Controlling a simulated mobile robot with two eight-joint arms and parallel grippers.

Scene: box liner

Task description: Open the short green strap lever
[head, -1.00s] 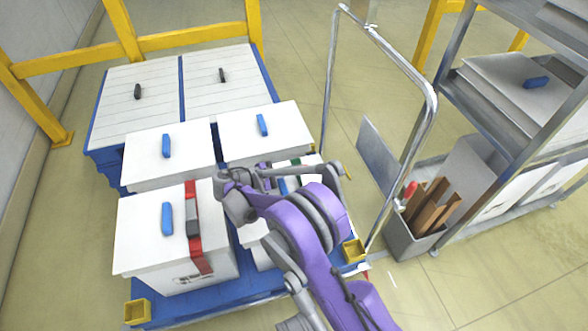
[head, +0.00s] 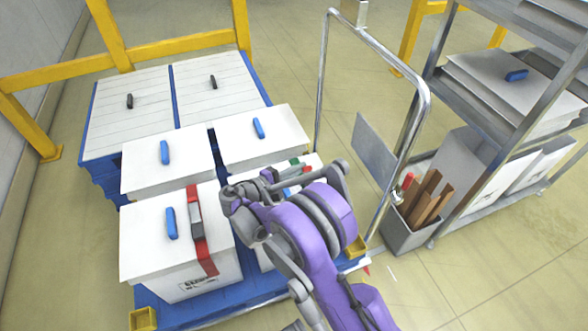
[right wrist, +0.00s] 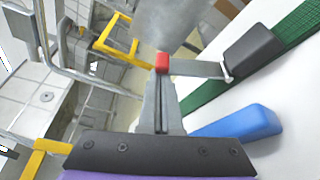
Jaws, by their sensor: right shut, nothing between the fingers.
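The green strap (right wrist: 212,85) runs across a white box lid (right wrist: 285,110) in the right wrist view. Its dark buckle (right wrist: 253,52) sits on the strap. A grey lever (right wrist: 195,69) with a red tip (right wrist: 162,63) sticks out from the buckle to the left. My right gripper (right wrist: 161,90) is shut and empty, its fingertips close to the red tip; I cannot tell if they touch. In the head view the red tip (head: 307,169) and a bit of green strap (head: 294,162) show behind my right wrist, which hides most of that box. My left gripper is not in view.
A blue handle (right wrist: 238,124) lies on the lid near my fingers. A box with a red strap (head: 203,245) stands to the left. A metal cart frame (head: 425,110) and a grey bin (head: 405,230) stand to the right. Yellow rails (head: 165,47) are behind.

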